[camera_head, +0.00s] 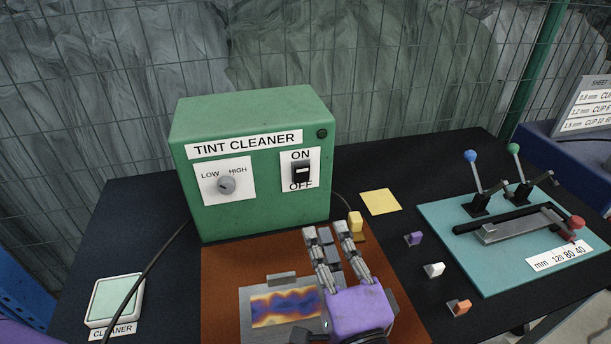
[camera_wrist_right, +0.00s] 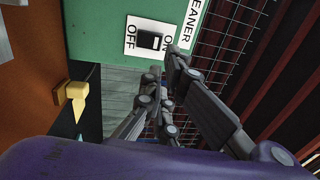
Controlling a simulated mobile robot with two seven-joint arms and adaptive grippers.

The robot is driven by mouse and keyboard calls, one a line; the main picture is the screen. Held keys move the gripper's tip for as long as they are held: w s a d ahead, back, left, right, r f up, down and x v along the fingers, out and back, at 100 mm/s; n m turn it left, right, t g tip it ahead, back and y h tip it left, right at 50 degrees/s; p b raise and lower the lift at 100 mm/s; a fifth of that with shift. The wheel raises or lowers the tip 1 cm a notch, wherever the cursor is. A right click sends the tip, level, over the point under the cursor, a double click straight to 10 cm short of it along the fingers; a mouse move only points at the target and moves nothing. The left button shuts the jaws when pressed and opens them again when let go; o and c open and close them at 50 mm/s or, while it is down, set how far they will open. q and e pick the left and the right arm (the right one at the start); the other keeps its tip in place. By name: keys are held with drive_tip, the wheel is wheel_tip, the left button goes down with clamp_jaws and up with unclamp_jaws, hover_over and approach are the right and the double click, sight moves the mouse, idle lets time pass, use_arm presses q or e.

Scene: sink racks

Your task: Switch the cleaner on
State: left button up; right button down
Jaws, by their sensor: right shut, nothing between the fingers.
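The green tint cleaner box (camera_head: 250,215) stands at the back of the table. A black rocker switch (camera_head: 302,172) sits on its front between ON above and OFF below; I cannot tell which way it is pressed. The switch also shows in the right wrist view (camera_wrist_right: 149,40). A small round lamp (camera_head: 322,133) above it looks dark. A grey knob (camera_head: 226,184) sits between LOW and HIGH. A pale green pad (camera_head: 116,298) labelled CLEANER lies at the left. My right gripper (camera_head: 325,230) is shut and empty, in front of and below the switch. My left gripper is out of view.
An orange-brown mat with a grey plate and coloured panel (camera_head: 286,307) lies under my right gripper. A yellow block (camera_head: 355,222) is close beside its fingers. Small blocks and a teal lever board (camera_head: 470,255) lie right. A black cable (camera_head: 150,265) crosses at left.

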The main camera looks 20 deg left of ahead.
drive_tip(key=p, duration=0.2)
approach(303, 167)
drive_tip(key=x, duration=0.5)
drive_tip(key=shift+w+a+r, duration=0.1)
drive_tip(key=shift+a, duration=0.1)
drive_tip(key=shift+w+a, duration=0.35)
drive_tip(key=shift+w, duration=0.15)
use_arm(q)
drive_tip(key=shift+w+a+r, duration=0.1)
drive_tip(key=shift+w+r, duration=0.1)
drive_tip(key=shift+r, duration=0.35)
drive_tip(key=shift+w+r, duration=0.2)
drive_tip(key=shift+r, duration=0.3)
use_arm(e)
drive_tip(key=shift+w, duration=0.1)
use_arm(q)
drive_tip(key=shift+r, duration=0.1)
use_arm(e)
drive_tip(key=shift+d, duration=0.1)
